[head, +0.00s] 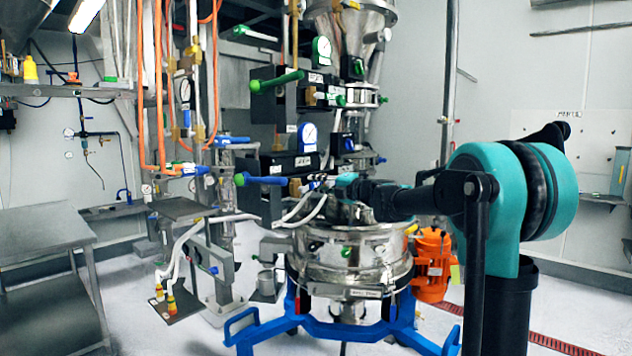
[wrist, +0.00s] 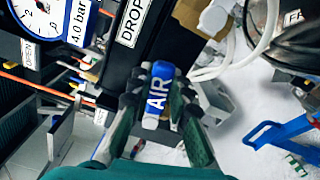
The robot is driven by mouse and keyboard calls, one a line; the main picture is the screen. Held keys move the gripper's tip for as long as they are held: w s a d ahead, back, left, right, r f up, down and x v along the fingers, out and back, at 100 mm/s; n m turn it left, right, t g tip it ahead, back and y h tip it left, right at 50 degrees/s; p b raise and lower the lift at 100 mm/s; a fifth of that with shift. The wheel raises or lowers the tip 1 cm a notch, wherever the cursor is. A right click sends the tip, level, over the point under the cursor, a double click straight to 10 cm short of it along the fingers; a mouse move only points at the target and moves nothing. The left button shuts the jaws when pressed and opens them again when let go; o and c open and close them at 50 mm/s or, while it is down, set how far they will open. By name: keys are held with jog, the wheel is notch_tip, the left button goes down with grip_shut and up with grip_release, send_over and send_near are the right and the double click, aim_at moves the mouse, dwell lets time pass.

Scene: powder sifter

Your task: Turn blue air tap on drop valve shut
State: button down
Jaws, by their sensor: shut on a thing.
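The blue tap marked AIR (wrist: 158,90) is in the middle of the wrist view, beside the black box with the DROP label (wrist: 134,22). My gripper (wrist: 157,82) has one finger on each side of the tap and is shut on it. In the head view my gripper (head: 338,183) reaches in from the right to the drop valve's black box (head: 285,163). There the tap is hidden by my gripper and nearby fittings. A blue handle (head: 264,180) projects left from the valve.
A dial gauge (wrist: 40,14) marked 4.0 bar is close by at upper left. Pale hoses (wrist: 240,62) pass on the right. Below are the steel sifter (head: 350,262) and its blue frame (head: 325,325). A green handle (head: 276,82) sticks out above.

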jog(key=shift+d+f+m, duration=0.1)
jog(key=shift+f+m, duration=0.2)
jog(key=shift+m, duration=0.3)
jog(key=shift+f, duration=0.1)
jog(key=c, duration=1.4)
grip_release()
jog(key=shift+d, duration=0.1)
jog(key=v, duration=1.1)
jog(key=shift+s+d, duration=0.25)
jog(key=shift+s, duration=0.05)
